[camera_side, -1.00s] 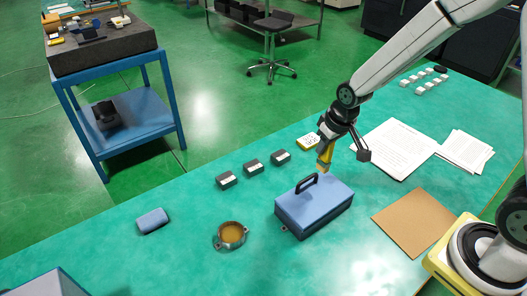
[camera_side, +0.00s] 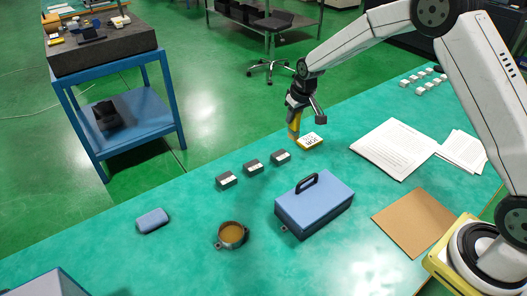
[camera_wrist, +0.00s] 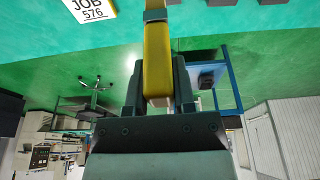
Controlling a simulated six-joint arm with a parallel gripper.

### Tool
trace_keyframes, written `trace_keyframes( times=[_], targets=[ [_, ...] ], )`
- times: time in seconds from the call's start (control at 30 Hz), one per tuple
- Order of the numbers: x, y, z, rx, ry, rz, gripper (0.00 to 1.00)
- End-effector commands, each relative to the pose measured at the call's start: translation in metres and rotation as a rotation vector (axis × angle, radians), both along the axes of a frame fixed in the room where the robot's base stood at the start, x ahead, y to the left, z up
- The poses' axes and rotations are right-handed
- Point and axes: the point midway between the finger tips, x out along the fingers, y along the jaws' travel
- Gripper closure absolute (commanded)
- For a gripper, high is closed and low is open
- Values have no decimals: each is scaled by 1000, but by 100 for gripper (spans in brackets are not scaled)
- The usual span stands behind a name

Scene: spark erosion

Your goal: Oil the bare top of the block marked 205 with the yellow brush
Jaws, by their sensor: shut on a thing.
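My gripper (camera_side: 296,110) is shut on the yellow brush (camera_side: 294,124), which points down beside the left end of the job card. In the wrist view, the brush (camera_wrist: 157,60) sits between the fingers (camera_wrist: 158,103). Three dark grey blocks stand in a row on the bench, left of and nearer than the gripper: a left block (camera_side: 226,181), a middle block (camera_side: 253,167) and a right block (camera_side: 280,157). Their pale labels are too small to read, so I cannot tell which is 205. A round pot (camera_side: 231,236) holds amber liquid.
The yellow-edged job card (camera_side: 310,141) reads JOB 576 in the wrist view (camera_wrist: 88,9). A blue toolbox (camera_side: 318,203) with a raised black handle stands right of the pot. A blue pad (camera_side: 153,221) lies left. Papers (camera_side: 396,147) and a brown sheet (camera_side: 414,222) lie right.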

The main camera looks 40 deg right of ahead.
Motion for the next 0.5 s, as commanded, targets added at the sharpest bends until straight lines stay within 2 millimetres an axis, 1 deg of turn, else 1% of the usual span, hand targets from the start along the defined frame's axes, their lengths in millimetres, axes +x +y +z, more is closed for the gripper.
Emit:
trace_keyframes(
  times=[0.03,0.2,0.37,0.5],
  targets=[
    [8,-3,-3,0,1,-1,100],
    [31,-12,-9,1,-1,-2,100],
    [45,-18,-13,2,-1,1,100],
    [51,-21,-16,3,0,2,100]
  ],
)
